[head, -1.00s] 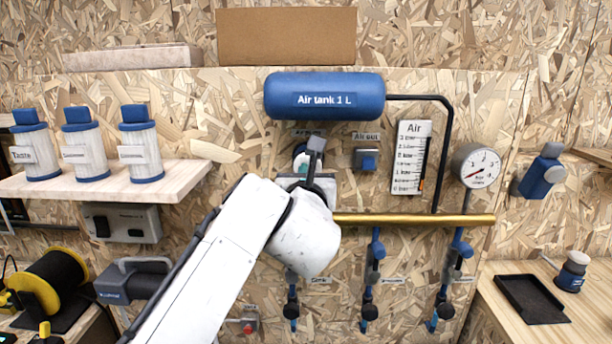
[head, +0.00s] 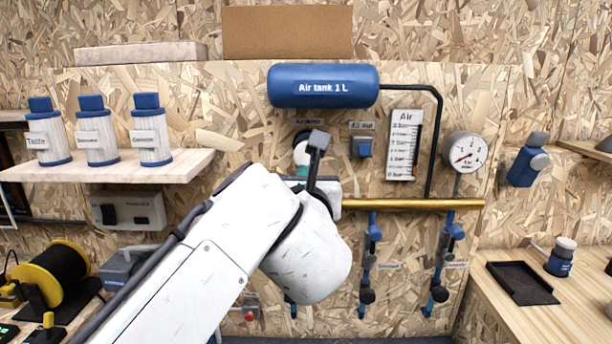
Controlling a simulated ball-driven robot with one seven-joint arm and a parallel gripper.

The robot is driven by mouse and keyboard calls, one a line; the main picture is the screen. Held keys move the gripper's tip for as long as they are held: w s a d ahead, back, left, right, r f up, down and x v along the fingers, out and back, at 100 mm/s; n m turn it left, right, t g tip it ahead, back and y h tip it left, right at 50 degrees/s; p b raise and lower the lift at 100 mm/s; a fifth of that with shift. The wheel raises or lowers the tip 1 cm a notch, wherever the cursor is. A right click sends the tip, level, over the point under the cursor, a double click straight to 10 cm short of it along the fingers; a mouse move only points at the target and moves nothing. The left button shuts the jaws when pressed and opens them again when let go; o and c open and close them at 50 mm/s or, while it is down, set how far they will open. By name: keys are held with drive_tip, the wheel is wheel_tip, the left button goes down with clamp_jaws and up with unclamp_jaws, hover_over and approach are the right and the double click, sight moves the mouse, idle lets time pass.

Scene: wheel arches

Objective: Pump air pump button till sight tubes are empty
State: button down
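My gripper (head: 318,141) is in front of the board, just below the blue air tank (head: 323,87). Its fingers are small and partly hidden by my wrist, so I cannot tell whether they are open or shut. A pale round part (head: 301,153), which may be the air pump button, shows right behind and left of the gripper; whether they touch is unclear. The label above it is partly unreadable. Blue-and-black fittings, one at the middle (head: 370,258) and one at the right (head: 441,262), hang below a brass pipe (head: 412,204). I cannot make out any liquid level.
Further right are the Air scale (head: 404,146) and a round gauge (head: 465,153). A shelf (head: 105,171) with three white-and-blue canisters is at the left. A bench (head: 555,318) with a black tray stands at the right.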

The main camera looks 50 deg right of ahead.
sight(306, 157)
drive_tip(key=shift+b+v, duration=0.3)
drive_tip(key=shift+v, duration=1.3)
drive_tip(key=shift+b+x, duration=0.45)
drive_tip(key=shift+x, duration=4.7)
drive_tip(key=shift+x, duration=1.7)
drive_tip(key=shift+v, duration=1.95)
drive_tip(key=shift+w+d, duration=0.2)
drive_tip(key=shift+d, duration=0.05)
drive_tip(key=shift+x, duration=1.6)
drive_tip(key=shift+v, duration=1.9)
